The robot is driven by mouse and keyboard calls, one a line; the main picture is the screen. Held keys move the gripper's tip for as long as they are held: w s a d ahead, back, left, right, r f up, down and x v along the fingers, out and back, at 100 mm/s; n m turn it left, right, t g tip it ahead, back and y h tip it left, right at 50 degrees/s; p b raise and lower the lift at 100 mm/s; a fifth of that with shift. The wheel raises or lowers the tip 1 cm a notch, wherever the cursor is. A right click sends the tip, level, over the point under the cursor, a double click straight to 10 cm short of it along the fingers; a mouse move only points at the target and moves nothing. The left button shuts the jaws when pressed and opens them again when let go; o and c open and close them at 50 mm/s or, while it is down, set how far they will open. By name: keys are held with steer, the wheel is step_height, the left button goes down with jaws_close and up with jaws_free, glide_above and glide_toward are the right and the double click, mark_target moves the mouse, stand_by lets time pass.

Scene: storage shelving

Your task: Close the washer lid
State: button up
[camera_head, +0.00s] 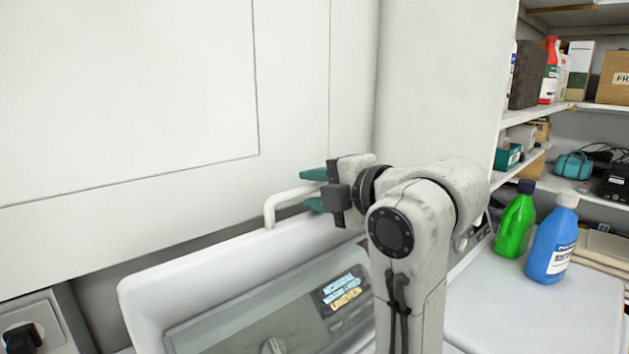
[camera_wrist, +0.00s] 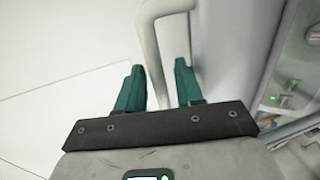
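My gripper (camera_head: 313,190) has teal fingers set apart, one above and one below the handle's end. In the wrist view my gripper (camera_wrist: 158,66) has the handle running between its fingers, nearer the left one, with a gap at the right. I cannot tell whether the left finger touches it.
A green bottle (camera_head: 515,222) and a blue bottle (camera_head: 551,243) stand on a white surface (camera_head: 545,310) at right. Shelves (camera_head: 585,108) with boxes are behind them. A white wall (camera_head: 130,90) fills the left, with a plugged socket (camera_head: 25,335) low down.

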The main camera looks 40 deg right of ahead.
steer(key=shift+w+f, duration=0.1)
steer(key=shift+w, duration=0.25)
steer(key=shift+c, duration=0.3)
jaws_close()
